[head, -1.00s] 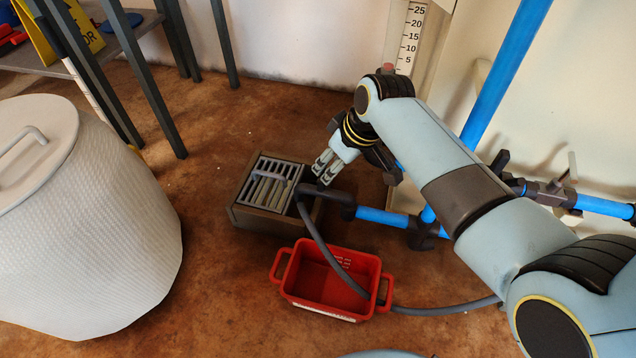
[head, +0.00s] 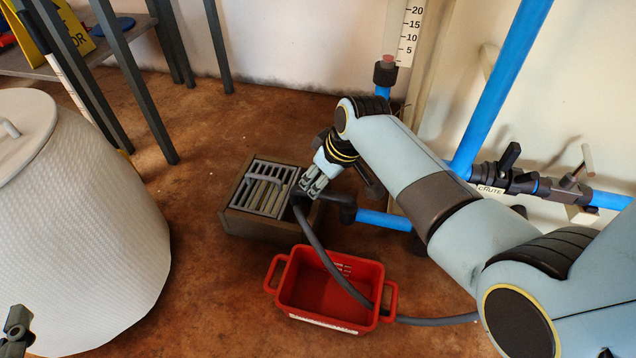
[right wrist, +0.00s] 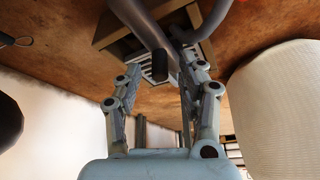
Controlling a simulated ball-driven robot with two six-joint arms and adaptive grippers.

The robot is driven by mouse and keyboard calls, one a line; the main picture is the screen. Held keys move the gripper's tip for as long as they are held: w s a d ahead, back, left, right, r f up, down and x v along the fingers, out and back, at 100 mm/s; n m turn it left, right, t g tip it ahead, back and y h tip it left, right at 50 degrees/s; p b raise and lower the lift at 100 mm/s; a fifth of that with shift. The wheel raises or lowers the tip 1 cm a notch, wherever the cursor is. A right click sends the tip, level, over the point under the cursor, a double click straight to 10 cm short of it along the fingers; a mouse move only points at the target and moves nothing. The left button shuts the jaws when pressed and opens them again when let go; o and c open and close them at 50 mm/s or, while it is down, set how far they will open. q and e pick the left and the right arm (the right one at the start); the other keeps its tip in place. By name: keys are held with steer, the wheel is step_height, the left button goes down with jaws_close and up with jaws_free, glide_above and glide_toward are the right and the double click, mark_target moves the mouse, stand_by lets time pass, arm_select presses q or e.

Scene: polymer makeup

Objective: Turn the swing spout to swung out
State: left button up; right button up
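The swing spout (head: 338,198) is a dark grey bent pipe on the end of the low blue pipe, its free end reaching left to the edge of the drain box. My right gripper (head: 311,184) is at that free end, pointing down. In the right wrist view a grey tube with a dark end (right wrist: 160,68), which looks like the spout, lies between the two spread fingers of my right gripper (right wrist: 162,78); contact cannot be made out. Part of my left gripper (head: 17,325) shows at the lower left edge, too cropped to read.
A drain box (head: 240,217) with a slatted grate stands left of the spout. A red bin (head: 330,314) sits in front, with a grey hose (head: 430,320) crossing it. A large white lidded basket (head: 90,230) stands left. Blue pipes with valves (head: 515,180) run along the right wall.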

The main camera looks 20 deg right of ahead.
steer(key=shift+w+a+f+b, duration=0.1)
steer(key=shift+w+f+b, duration=0.15)
steer(key=shift+f+b, duration=0.25)
arm_select(q)
steer(key=w+r+t, duration=0.2)
steer(key=w+r, duration=0.1)
steer(key=r, duration=0.3)
steer(key=shift+d+m+t+h, duration=0.3)
steer(key=shift+t+h, duration=0.1)
arm_select(e)
steer(key=shift+f, duration=0.1)
steer(key=shift+c, duration=0.4)
jaws_close()
